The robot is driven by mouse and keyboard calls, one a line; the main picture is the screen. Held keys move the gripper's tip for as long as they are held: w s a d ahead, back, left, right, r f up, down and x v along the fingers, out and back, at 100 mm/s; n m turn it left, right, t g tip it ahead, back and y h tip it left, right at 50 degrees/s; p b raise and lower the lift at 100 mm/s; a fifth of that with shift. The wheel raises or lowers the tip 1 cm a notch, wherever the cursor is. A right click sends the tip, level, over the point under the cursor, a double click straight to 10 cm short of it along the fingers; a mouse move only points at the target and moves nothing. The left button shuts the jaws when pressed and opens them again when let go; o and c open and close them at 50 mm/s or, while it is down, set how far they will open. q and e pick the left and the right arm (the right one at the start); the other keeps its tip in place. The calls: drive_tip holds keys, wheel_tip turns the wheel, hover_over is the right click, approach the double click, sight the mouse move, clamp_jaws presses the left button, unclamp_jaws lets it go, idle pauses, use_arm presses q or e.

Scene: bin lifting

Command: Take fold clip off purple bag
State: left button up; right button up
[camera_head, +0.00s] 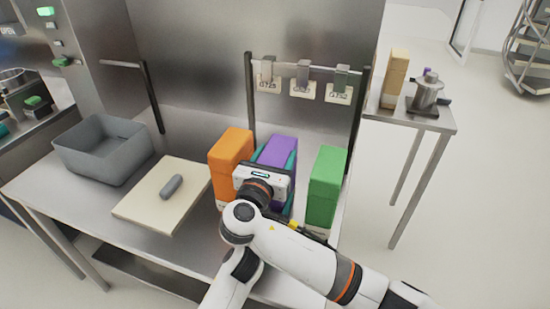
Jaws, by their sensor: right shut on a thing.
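The purple bag (280,149) stands upright between an orange and a green one, with teal strips (291,178) along its sides. My right gripper (265,172) is in front of the purple bag, its white body covering the bag's middle. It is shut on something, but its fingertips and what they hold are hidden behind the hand. I cannot make out a separate fold clip on the bag, nor tell whether the teal strips belong to one. My left gripper is not in view.
The orange bag (232,158) and green bag (326,187) stand close on either side. A rack (300,70) with labels is behind. A pale board (150,208) with a grey object (171,187) and a grey bin (80,160) are left. A side table (430,120) stands right.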

sight(275, 155)
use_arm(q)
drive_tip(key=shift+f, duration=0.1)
use_arm(e)
drive_tip(key=shift+r, duration=0.8)
drive_tip(key=shift+r, duration=2)
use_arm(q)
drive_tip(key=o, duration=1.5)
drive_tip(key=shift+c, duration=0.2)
